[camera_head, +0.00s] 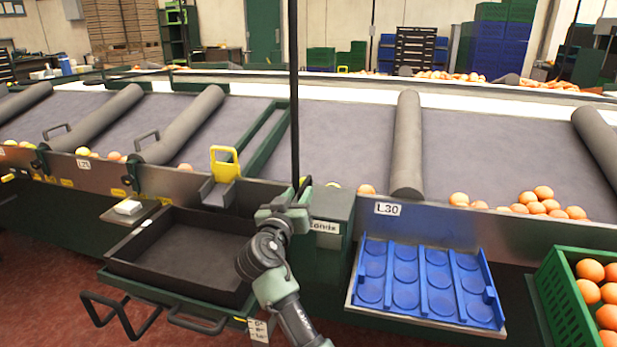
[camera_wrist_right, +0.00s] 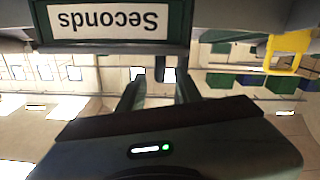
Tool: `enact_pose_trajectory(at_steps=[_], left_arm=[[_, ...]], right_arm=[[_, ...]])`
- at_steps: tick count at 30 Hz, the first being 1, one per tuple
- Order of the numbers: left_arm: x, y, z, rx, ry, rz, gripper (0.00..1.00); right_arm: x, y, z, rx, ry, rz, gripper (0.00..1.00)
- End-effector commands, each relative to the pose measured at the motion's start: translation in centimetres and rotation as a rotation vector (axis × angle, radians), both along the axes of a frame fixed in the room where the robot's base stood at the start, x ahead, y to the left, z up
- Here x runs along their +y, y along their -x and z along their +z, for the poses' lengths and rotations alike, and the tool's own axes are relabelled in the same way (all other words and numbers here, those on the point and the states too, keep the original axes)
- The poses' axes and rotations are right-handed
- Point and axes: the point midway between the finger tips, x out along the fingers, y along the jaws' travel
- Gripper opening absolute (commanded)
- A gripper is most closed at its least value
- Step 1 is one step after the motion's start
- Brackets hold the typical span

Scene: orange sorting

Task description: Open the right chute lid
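A yellow handle (camera_head: 224,163) stands upright on a small grey metal chute (camera_head: 218,192) at the conveyor's front edge, above the black tray. I cannot tell for certain whether this is the right chute lid, or whether it is open. The yellow handle also shows at the upper right of the right wrist view (camera_wrist_right: 287,50), which is upside down. My right gripper (camera_head: 303,187) is right of the handle and apart from it, beside the dark green "Seconds" box (camera_head: 335,206). In the wrist view its fingers (camera_wrist_right: 160,90) are spread with nothing held. My left gripper is not in view.
An empty black tray (camera_head: 185,255) sits below the chute. A blue egg-cup tray (camera_head: 421,283) and a green crate of oranges (camera_head: 566,304) are at right. A thin black pole (camera_head: 293,90) rises behind my right gripper. Grey rollers (camera_head: 407,145) divide the conveyor.

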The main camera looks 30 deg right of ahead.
Motion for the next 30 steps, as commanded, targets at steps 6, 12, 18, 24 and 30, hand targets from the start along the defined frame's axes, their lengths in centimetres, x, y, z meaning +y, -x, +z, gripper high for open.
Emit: enact_pose_trajectory(at_steps=[6,12,18,24,30], left_arm=[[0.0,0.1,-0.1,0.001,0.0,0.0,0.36],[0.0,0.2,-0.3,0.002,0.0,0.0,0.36],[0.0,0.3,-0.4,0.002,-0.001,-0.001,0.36],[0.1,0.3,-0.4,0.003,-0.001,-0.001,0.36],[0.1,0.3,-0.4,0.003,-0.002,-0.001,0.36]], right_arm=[[-1.1,-0.9,0.1,-0.001,0.003,-0.004,0.34],[-3.7,-3.0,0.1,0.0,0.003,-0.004,0.34],[-5.5,-4.6,0.1,-0.001,0.003,-0.003,0.34],[-6.0,-5.1,0.0,-0.002,0.0,-0.001,0.34],[-6.0,-5.1,0.0,-0.002,0.0,-0.001,0.26]])
